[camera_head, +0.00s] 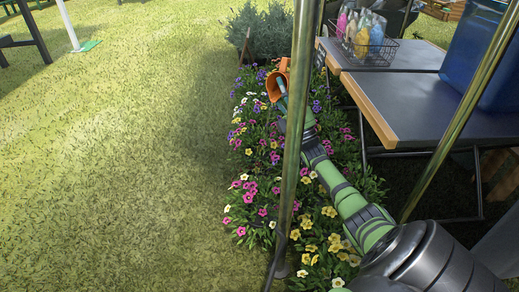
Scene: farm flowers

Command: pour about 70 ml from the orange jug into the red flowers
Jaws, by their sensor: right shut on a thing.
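The orange jug (272,86) is over the far part of the flower bed, tilted, with its open mouth showing. My right gripper (282,103) is shut on the jug, at the end of my green arm. A metal pole in front hides part of the gripper and jug. Flowers below and near the jug are purple, white, yellow and pink. Magenta-pink flowers (250,190) grow nearer along the bed's left side; I cannot make out a clearly red patch. No stream of water can be made out. My left gripper is not in view.
Metal poles (297,130) stand in front of the bed and to the right. Tables (420,103) at the right carry a wire basket of colored bottles (366,42) and a blue bin (485,55). Grey-green shrubs (262,32) stand behind the bed. Open grass (110,170) lies left.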

